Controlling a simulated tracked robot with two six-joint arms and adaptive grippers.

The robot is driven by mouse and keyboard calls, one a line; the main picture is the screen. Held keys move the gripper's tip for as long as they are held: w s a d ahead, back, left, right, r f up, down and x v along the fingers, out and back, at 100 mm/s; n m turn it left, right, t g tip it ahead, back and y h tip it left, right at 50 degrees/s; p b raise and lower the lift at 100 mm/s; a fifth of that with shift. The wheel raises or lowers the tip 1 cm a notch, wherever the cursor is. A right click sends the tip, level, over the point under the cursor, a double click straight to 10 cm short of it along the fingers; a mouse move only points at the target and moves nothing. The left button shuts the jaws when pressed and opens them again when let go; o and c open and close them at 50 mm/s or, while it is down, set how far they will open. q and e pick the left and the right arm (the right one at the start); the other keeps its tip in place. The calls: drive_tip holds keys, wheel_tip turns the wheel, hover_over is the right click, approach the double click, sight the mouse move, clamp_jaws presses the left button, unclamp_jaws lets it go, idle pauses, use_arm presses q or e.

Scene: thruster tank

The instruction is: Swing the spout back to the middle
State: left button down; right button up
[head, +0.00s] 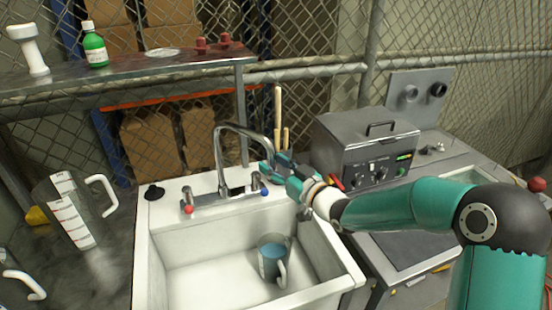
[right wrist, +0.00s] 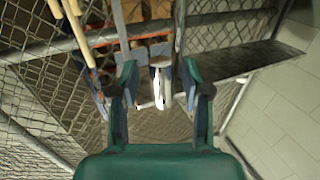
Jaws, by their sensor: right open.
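The metal spout (head: 217,150) rises from the faucet base at the back of the white sink (head: 160,250). It arches over to the right, so its outlet end hangs over the sink's back right side, not its middle. My right gripper (head: 274,170) is open beside that outlet end; I cannot tell whether they touch. In the right wrist view its two fingers (right wrist: 160,90) stand apart, with a pale upright bar (right wrist: 160,85) between or beyond them that appears to be the spout. My left gripper is not in view.
Tap handles with a red knob (head: 188,209) and a blue knob (head: 264,191) flank the spout. A mug of blue liquid (head: 273,260) stands in the sink. A measuring jug (head: 72,215) is at left. A grey machine (head: 365,145) and wooden handles (head: 278,115) stand close at right.

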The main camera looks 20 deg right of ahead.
drive_tip(key=shift+w+a, duration=0.25)
drive_tip(key=shift+w, duration=0.25)
clamp_jaws()
drive_tip(key=shift+d, duration=0.5)
drive_tip(key=shift+w+a, duration=0.1)
drive_tip(key=shift+a, duration=0.4)
